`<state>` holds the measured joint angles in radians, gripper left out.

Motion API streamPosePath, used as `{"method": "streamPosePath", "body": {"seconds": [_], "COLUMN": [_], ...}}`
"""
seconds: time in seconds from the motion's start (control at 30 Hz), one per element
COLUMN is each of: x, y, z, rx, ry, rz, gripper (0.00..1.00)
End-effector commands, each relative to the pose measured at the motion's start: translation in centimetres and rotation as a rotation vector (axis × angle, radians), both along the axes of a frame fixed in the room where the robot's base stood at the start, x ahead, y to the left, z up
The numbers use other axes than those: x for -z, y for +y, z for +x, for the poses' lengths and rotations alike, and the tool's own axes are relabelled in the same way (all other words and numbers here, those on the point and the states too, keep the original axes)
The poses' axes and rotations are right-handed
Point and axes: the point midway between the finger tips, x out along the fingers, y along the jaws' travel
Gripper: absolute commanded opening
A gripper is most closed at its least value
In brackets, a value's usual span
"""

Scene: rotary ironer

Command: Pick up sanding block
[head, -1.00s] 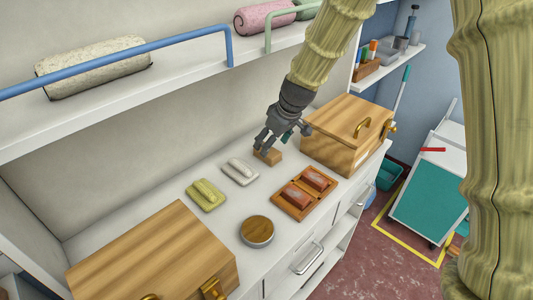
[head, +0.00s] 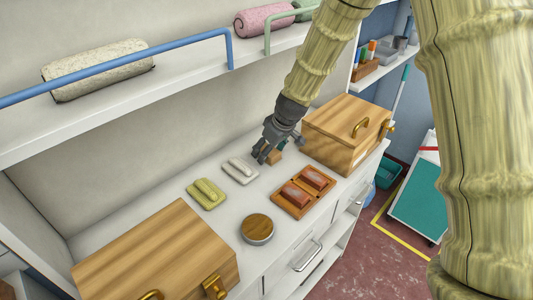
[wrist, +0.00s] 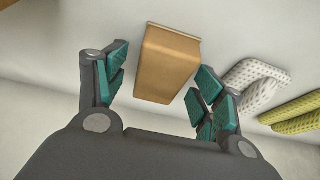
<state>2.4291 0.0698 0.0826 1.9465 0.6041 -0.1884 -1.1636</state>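The sanding block looks to be the small tan-brown block (head: 277,157) on the white counter, partly hidden behind my gripper in the head view. In the wrist view the block (wrist: 167,62) shows whole, with a thin lip along its far edge. My gripper (head: 264,156) is at the block, pointing down at the counter. In the wrist view its teal-padded fingers (wrist: 163,82) are spread apart, one on each side of the near end of the block. A gap shows on the left; the right finger looks close to the block. Contact cannot be told.
A white ribbed pad (head: 240,170) and a yellow one (head: 206,194) lie left of the block. A wooden tray (head: 291,213) with two reddish bars and a round wood-topped tin (head: 257,229) are nearer. Wooden chests stand at right (head: 335,150) and left (head: 150,260). A shelf runs above.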

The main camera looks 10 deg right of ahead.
Motion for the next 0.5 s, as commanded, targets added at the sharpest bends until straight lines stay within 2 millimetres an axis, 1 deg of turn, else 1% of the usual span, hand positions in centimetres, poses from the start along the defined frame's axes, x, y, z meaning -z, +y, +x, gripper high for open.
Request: {"method": "streamPosePath", "body": {"seconds": [0.03,0.17,0.2,0.23,0.5], "x": [-0.02,-0.03,-0.03,-0.03,-0.04], "y": [-0.02,-0.04,-0.04,-0.04,-0.02], "z": [-0.01,-0.02,-0.01,-0.02,-0.02], "rx": [0.0,0.0,0.0,0.0,0.0], "ry": [0.0,0.0,0.0,0.0,0.0], "rz": [0.0,0.0,0.0,0.0,0.0], "gripper": [0.55,0.31,0.24,0.23,0.22]}}
